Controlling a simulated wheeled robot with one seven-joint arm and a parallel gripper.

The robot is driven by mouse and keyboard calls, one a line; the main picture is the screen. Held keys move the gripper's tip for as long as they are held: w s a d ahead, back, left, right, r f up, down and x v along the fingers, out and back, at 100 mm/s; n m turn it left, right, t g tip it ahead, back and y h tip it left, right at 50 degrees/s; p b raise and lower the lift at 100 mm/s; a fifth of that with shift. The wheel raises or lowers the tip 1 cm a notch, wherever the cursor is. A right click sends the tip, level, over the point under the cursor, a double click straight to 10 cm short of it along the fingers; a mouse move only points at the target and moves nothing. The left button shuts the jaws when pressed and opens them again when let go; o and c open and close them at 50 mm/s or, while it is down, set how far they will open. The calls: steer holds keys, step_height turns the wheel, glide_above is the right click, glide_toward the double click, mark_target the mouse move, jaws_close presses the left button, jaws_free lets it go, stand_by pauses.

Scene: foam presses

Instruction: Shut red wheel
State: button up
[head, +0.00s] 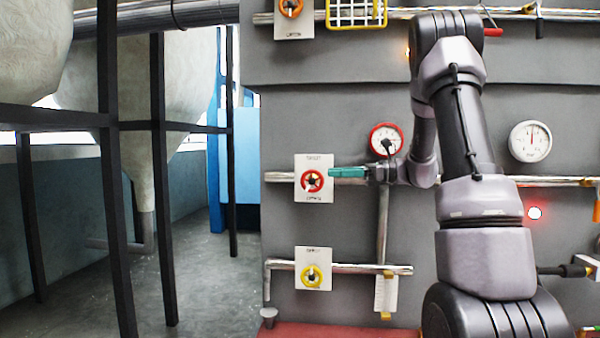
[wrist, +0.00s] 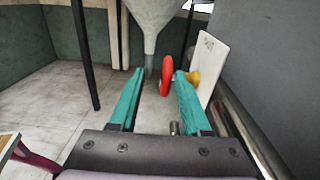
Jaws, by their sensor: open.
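The red wheel (head: 312,182) sits on a white plate (head: 299,192) on the grey wall, in the middle left of the head view. In the wrist view the red wheel (wrist: 167,76) shows nearly edge-on, with a yellow hub and the white plate (wrist: 208,66) to its right. My gripper (head: 332,172) reaches left along the wall, its teal fingers just right of the wheel. In the wrist view my gripper (wrist: 155,84) is open. The wheel appears between the fingertips, nearer the right finger; I cannot tell whether they touch.
A yellow wheel (head: 313,276) on its own plate is below, and an orange wheel (head: 291,7) is above. A red-rimmed gauge (head: 386,139) is close above my wrist. Pipes (head: 280,177) run along the wall. Open floor (head: 210,280) lies to the left.

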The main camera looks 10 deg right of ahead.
mark_target(312, 181)
steer(key=x, duration=0.3)
steer(key=w+x, duration=0.1)
steer(key=x, duration=0.6)
steer(key=shift+w+r, duration=0.15)
steer(key=shift+w, duration=0.05)
steer(key=shift+c, duration=0.3)
jaws_close()
